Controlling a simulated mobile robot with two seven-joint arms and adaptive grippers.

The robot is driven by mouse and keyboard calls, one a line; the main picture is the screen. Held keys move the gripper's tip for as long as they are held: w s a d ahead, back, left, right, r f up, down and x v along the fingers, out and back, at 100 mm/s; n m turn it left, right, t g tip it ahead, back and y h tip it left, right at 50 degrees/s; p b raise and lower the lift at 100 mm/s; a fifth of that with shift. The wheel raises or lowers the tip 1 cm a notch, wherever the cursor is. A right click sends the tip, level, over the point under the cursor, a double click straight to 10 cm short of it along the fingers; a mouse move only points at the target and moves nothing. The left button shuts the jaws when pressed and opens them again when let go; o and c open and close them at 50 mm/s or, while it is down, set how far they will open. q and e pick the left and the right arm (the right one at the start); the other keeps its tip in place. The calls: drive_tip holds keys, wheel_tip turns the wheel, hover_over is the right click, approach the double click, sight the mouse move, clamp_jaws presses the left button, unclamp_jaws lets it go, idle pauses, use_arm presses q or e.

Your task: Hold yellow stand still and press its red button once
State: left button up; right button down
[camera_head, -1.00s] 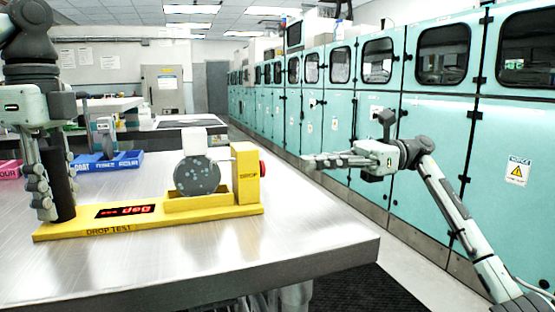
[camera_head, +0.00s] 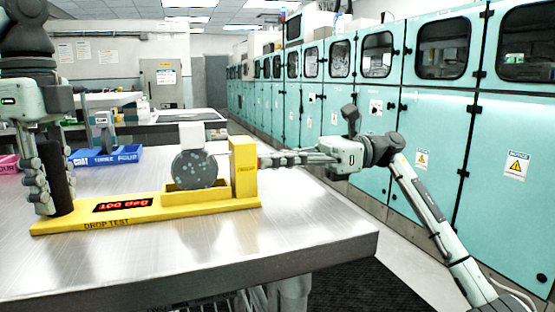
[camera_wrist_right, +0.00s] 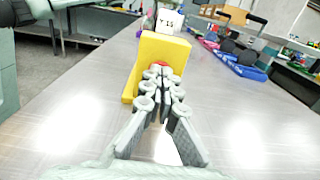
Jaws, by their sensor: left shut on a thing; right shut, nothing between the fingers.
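The yellow stand (camera_head: 150,211), labelled DROP TEST, lies on the metal table with a red-lit display (camera_head: 123,204) that appears to read "100 deg". A dark speckled disc (camera_head: 193,170) stands in its tray. My left gripper (camera_head: 47,195) is shut on the black post (camera_head: 64,180) at the stand's left end. My right gripper (camera_head: 268,162) is shut and empty, its fingertips against the right face of the yellow upright (camera_head: 244,172). In the right wrist view, a sliver of the red button (camera_wrist_right: 160,63) shows at the fingertips (camera_wrist_right: 160,76); the rest is hidden. I cannot tell how far it is pressed.
Blue bins (camera_head: 105,158) and a pink bin (camera_head: 8,163) sit behind the stand at the left. The table (camera_head: 210,255) is clear in front of the stand. Teal cabinets (camera_head: 440,140) line the right side beyond the floor.

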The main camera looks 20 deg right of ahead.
sight(45, 142)
use_arm(q)
drive_tip(key=shift+d, duration=0.25)
use_arm(e)
drive_tip(key=shift+a, duration=0.4)
use_arm(q)
drive_tip(key=shift+a, duration=0.2)
use_arm(e)
drive_tip(key=d, duration=1.4)
drive_tip(key=shift+s+d, duration=0.2)
use_arm(q)
drive_tip(key=o, duration=1.2)
drive_tip(key=shift+c, duration=0.2)
wheel_tip(45, 142, up, 9)
drive_tip(key=p, duration=0.8)
use_arm(e)
wheel_tip(45, 142, up, 8)
